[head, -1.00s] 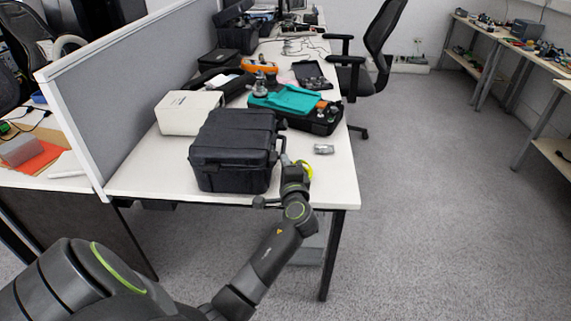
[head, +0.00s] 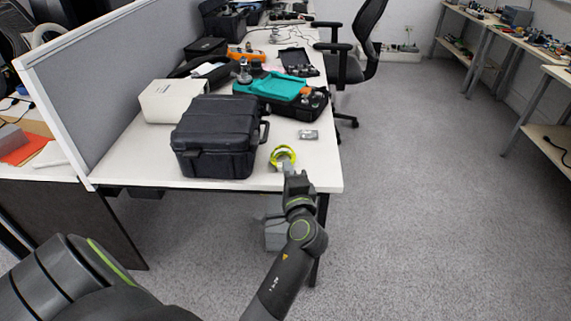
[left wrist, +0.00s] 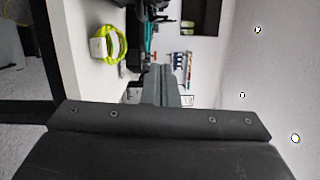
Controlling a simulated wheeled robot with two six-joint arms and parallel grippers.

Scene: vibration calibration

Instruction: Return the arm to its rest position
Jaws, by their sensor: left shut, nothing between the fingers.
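My left gripper (head: 289,171) is at the front edge of the white desk (head: 240,183), near its right corner. It is shut and empty. In the left wrist view its closed fingers (left wrist: 160,86) point ahead, with the desk edge to the left. A yellow-green ring-shaped object (head: 283,156) lies on the desk just beyond the fingertips; it also shows in the left wrist view (left wrist: 108,45), apart from the fingers. My right gripper is out of view.
A black hard case (head: 218,140) stands left of the gripper. A small metallic part (head: 308,134) lies behind the ring. A white box (head: 172,101) and a teal-topped black case (head: 275,88) stand farther back. Open carpet (head: 430,200) lies to the right.

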